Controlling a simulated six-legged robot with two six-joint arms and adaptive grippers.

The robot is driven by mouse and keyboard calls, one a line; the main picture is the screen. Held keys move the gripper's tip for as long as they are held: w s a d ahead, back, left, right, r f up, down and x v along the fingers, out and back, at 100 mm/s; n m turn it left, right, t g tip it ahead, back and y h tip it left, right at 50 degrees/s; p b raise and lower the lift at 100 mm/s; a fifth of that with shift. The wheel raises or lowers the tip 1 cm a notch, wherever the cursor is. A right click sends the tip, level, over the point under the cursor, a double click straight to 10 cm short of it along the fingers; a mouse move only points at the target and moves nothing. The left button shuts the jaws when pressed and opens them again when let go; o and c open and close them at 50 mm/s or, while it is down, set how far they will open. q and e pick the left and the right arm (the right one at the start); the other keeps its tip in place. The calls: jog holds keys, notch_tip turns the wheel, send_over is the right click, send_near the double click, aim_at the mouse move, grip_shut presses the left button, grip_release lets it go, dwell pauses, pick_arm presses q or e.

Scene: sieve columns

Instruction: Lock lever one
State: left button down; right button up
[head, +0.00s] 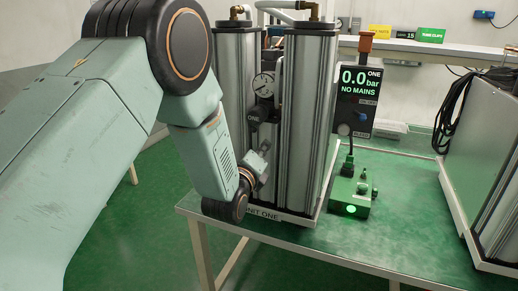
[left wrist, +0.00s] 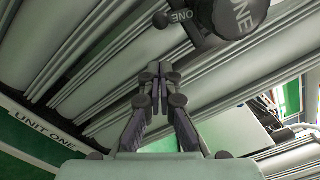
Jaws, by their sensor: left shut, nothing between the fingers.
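Unit one is a pair of tall grey ribbed columns (head: 308,110) on a base plate marked UNIT ONE (head: 265,213). Between the columns is a round dial gauge (head: 263,85), with a dark part marked ONE (head: 253,116) below it. In the left wrist view a small dark lever-like part marked ONE (left wrist: 182,17) with a round end sits near a larger dark cylinder marked ONE (left wrist: 238,14). My left gripper (left wrist: 158,70) is shut and empty in front of the columns, apart from the small part. In the head view it (head: 264,150) is partly hidden by its wrist. My right gripper is out of view.
A black display (head: 358,95) reads 0.0 bar, NO MAINS. A green box (head: 351,196) with a lit green button stands on the green table (head: 390,225). Another unit (head: 485,170) with black cable stands at the right. The table between them is mostly clear.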

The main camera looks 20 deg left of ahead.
pick_arm(q)
jog(key=s, duration=1)
jog(key=shift+d+f, duration=0.35)
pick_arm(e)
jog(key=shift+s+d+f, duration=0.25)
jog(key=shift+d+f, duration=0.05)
pick_arm(q)
jog(key=shift+s+d, duration=0.1)
jog(key=shift+d, duration=0.05)
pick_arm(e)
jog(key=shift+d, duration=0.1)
pick_arm(q)
jog(key=shift+r, duration=0.1)
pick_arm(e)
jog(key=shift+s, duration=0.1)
